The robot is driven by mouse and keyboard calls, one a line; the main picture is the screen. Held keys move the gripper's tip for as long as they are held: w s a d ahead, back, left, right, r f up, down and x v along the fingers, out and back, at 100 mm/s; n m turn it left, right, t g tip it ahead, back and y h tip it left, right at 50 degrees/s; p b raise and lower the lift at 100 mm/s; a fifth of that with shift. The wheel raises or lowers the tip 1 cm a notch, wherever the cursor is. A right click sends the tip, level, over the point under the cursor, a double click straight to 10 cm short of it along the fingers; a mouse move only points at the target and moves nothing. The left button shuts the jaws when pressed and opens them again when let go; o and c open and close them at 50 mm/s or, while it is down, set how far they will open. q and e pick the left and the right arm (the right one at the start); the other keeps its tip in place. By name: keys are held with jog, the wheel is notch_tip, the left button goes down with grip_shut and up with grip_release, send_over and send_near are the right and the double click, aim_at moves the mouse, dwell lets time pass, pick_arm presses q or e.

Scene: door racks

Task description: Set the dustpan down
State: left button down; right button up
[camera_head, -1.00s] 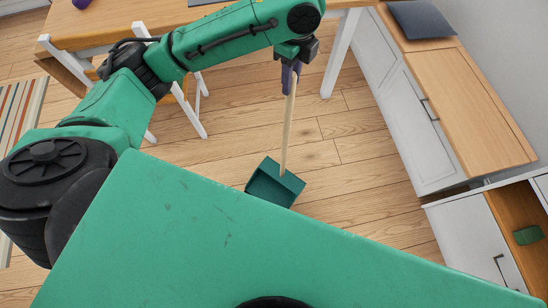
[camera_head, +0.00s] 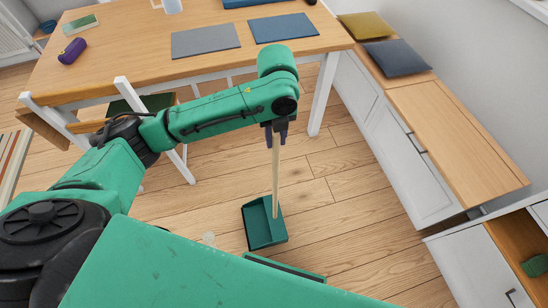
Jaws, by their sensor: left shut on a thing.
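The dustpan (camera_head: 266,226) is dark green with a long pale wooden handle (camera_head: 275,180) that stands nearly upright. My left gripper (camera_head: 276,140) is shut on the top of the handle, with its fingers pointing down. The pan hangs below the gripper, over or on the wooden floor; I cannot tell whether it touches. My right gripper is not in view.
A wooden table (camera_head: 130,60) with white legs stands behind my left arm, with grey and blue mats on it. White cabinets (camera_head: 405,150) with wooden tops line the right side. The floor (camera_head: 350,220) right of the dustpan is clear.

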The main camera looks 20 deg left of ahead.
aim_at(276, 135)
pick_arm(q)
notch_tip(276, 135, down, 9)
jog(key=shift+r, duration=0.15)
jog(key=c, duration=0.7)
grip_release()
jog(key=shift+o, duration=0.2)
notch_tip(276, 135, up, 12)
jog(key=shift+r, duration=0.1)
